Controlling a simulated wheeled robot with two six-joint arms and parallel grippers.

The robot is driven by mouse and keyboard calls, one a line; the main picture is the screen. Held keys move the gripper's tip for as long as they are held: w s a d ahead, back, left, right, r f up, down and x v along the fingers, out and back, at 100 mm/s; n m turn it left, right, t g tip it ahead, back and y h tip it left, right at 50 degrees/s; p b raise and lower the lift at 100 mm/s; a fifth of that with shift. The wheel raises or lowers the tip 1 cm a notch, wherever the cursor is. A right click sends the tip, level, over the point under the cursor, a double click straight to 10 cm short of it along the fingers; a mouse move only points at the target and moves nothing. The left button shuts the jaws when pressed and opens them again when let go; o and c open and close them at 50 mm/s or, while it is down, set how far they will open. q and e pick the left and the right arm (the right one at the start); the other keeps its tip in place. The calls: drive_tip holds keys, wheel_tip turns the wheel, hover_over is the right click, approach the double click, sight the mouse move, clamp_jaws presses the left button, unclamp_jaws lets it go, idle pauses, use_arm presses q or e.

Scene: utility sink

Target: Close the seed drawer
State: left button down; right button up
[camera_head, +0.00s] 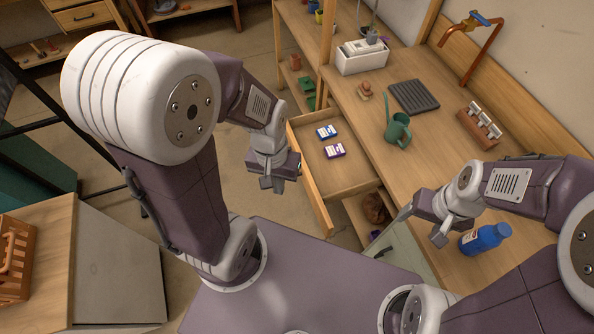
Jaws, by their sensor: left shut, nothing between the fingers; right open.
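The seed drawer (356,174) is pulled out from the wooden bench and stands open. A blue packet (327,131) and a purple packet (334,151) lie inside it. Its wooden front panel (311,187) faces left, toward my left arm. My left gripper (270,184) is shut and empty, just left of the drawer front and apart from it in the picture; the height gap is hard to judge. My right gripper (420,223) is open and empty, near the bench's front edge, to the right of the drawer.
On the bench (447,183) stand a green watering can (397,131), a dark tray (413,97), a rack of jars (480,125) and a white box (362,57). A blue bottle (484,239) lies near my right gripper. A copper faucet (482,40) rises at the back.

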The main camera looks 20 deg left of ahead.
sight(305, 182)
use_arm(q)
drive_tip(key=s+d+f+n+g+h+b, duration=0.2)
drive_tip(key=s+d+n+g+h+b, duration=0.25)
drive_tip(key=s+d+b, duration=0.2)
drive_tip(key=w+d+f+n+t+h+b, duration=0.2)
drive_tip(key=w+f+n+h+b, duration=0.3)
drive_tip(key=w+n+h+b, duration=0.4)
drive_tip(key=w+a+f+n+t+h+b, duration=0.2)
drive_tip(key=w+a+f+n+t+b, duration=0.35)
drive_tip(key=a+f+t+b, duration=0.7)
drive_tip(key=s+a+f+n+t+y+b, duration=0.25)
drive_tip(key=a+f+n+b, duration=0.35)
drive_tip(key=a+f+b, duration=0.3)
drive_tip(key=shift+g, duration=0.25)
drive_tip(key=b+x, duration=0.5)
drive_tip(key=x, duration=0.9)
drive_tip(key=shift+d+r, duration=0.1)
drive_tip(key=shift+d, duration=0.2)
drive_tip(key=shift+w+d, duration=0.25)
drive_tip(key=shift+d, duration=0.05)
drive_tip(key=shift+r, duration=0.1)
